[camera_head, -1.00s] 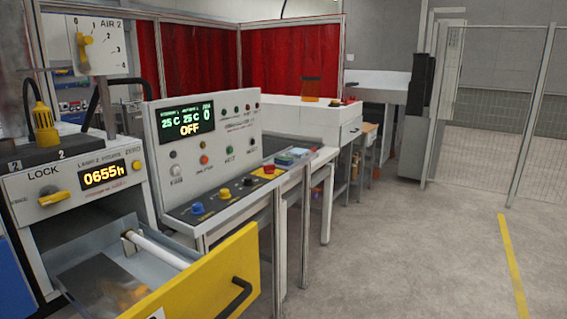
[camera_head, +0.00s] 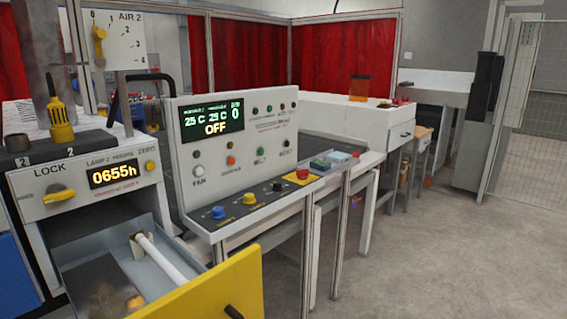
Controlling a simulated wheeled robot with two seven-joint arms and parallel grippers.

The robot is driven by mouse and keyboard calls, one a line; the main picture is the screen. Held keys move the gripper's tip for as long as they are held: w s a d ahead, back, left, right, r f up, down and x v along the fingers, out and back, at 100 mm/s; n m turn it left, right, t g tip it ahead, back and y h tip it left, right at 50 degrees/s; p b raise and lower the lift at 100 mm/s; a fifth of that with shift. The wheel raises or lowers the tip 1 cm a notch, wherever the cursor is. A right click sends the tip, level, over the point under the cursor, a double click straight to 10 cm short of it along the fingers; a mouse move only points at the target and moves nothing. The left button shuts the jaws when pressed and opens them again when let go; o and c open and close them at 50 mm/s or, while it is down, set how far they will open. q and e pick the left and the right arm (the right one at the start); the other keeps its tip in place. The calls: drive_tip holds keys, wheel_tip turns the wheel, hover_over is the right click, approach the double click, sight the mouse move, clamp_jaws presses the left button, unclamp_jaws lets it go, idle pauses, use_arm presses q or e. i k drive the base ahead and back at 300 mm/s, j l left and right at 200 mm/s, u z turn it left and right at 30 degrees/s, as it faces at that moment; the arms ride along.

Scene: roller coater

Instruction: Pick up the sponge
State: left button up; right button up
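Small flat pieces lie at the right end of the control panel's table, past the red button. One is a dark green-blue block (camera_head: 320,164) and one is a pale blue block (camera_head: 339,156). Either could be the sponge; they are too small to tell. Neither of my grippers is in view.
The control panel (camera_head: 225,172) with coloured knobs stands in the middle. At left, a machine with a lock knob has an open drawer with a yellow front (camera_head: 215,287) jutting out. A white bench (camera_head: 350,118) stands behind. The floor (camera_head: 430,255) at right is clear.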

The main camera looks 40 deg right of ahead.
sight(320, 165)
drive_tip(key=l+u, duration=0.45)
drive_tip(key=l, duration=1.35)
drive_tip(key=l+u, duration=0.3)
drive_tip(key=l, duration=0.2)
drive_tip(key=l+u, duration=0.3)
drive_tip(key=l, duration=0.15)
drive_tip(key=k+l+u, duration=0.1)
drive_tip(key=l+u, duration=0.2)
drive_tip(key=l, duration=0.15)
drive_tip(key=k+l+u, duration=0.15)
drive_tip(key=l+u, duration=0.2)
drive_tip(key=l, duration=0.65)
drive_tip(key=i+l+u, duration=0.15)
drive_tip(key=l, duration=0.55)
